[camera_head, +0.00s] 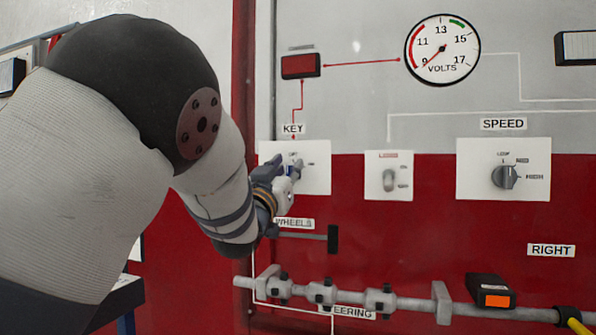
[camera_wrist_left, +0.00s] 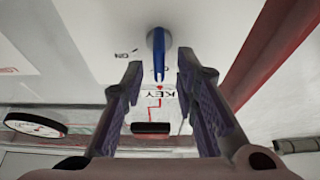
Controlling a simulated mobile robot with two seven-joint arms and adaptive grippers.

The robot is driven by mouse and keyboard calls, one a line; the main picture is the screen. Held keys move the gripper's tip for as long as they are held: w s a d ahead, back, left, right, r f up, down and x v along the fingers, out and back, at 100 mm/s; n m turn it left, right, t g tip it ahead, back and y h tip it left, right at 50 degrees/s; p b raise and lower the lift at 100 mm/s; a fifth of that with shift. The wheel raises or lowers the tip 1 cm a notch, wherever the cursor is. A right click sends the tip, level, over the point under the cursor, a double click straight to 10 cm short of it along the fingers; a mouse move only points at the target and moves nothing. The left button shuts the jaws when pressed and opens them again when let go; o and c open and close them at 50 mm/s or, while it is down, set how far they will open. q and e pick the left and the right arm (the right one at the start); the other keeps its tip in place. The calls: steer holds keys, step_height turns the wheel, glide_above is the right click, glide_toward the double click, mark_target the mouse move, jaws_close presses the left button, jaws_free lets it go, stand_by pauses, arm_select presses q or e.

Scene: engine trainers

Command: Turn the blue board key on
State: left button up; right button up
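The blue key (camera_wrist_left: 158,62) sits in a grey round lock on a white plate (camera_head: 318,180) under the KEY label (camera_head: 292,128). In the left wrist view, it points toward the KEY label, and the ON mark (camera_wrist_left: 126,54) is to its left. My left gripper (camera_head: 289,172) is at this plate, its fingers partly covering the key in the head view. In the left wrist view, the left gripper (camera_wrist_left: 160,66) is open, with one finger on each side of the key. Gaps show between key and fingers; contact cannot be seen. My right gripper is not in view.
A toggle switch plate (camera_head: 389,176) and the SPEED knob (camera_head: 504,176) are to the right. The volt gauge (camera_head: 442,50) and a red rectangular indicator (camera_head: 300,65) are above. A grey steering rod (camera_head: 410,302) runs below. A red vertical post (camera_head: 242,80) stands left of the board.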

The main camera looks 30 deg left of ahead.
arm_select(q)
jaws_close()
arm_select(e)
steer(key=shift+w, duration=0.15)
